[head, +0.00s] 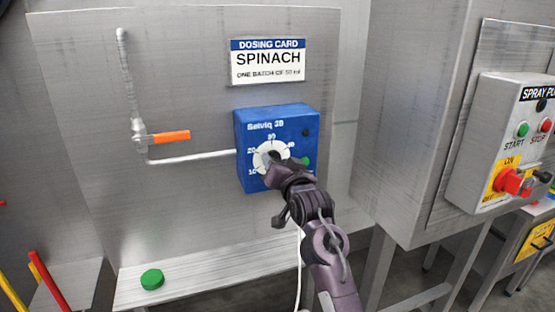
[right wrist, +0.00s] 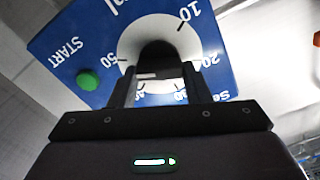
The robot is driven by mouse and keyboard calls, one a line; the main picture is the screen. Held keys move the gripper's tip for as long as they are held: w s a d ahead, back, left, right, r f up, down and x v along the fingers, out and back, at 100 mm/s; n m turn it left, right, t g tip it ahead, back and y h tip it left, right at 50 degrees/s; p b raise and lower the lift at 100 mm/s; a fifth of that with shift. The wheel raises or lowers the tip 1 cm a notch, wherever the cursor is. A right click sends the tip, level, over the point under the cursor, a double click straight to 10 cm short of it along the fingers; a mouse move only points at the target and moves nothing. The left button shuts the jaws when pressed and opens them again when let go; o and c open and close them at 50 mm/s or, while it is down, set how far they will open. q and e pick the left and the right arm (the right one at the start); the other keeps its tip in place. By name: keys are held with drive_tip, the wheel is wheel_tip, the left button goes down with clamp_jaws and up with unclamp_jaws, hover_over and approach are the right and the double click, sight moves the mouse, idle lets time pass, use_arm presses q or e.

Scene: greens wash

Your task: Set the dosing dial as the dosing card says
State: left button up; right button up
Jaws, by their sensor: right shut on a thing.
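The dosing card (head: 268,62) is on the steel panel, reading SPINACH; its small line seems to say one batch of 50, but is blurred. Below it is the blue dosing box (head: 255,117) with a white round scale (head: 262,158), numbered 10 to 50. My right gripper (head: 276,167) is in front of the scale and hides part of it. In the right wrist view, my right gripper (right wrist: 158,76) is shut on the black dial knob (right wrist: 157,52). The knob's pointer is hidden, so its setting cannot be read. My left gripper is out of view.
A green START button (right wrist: 88,80) is beside the scale. A pipe with an orange valve handle (head: 170,137) is left of the box. A green round object (head: 152,279) lies on the steel ledge below. A spray control box (head: 500,130) with a red switch is at right.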

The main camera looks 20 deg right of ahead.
drive_tip(key=shift+f+m, duration=0.2)
drive_tip(key=shift+m, duration=0.4)
drive_tip(key=o, duration=1)
drive_tip(key=shift+r, duration=0.1)
drive_tip(key=shift+s, duration=0.1)
drive_tip(key=s+b, duration=0.1)
drive_tip(key=s, duration=0.6)
drive_tip(key=shift+s+d+b, duration=0.1)
drive_tip(key=shift+s+b, duration=0.25)
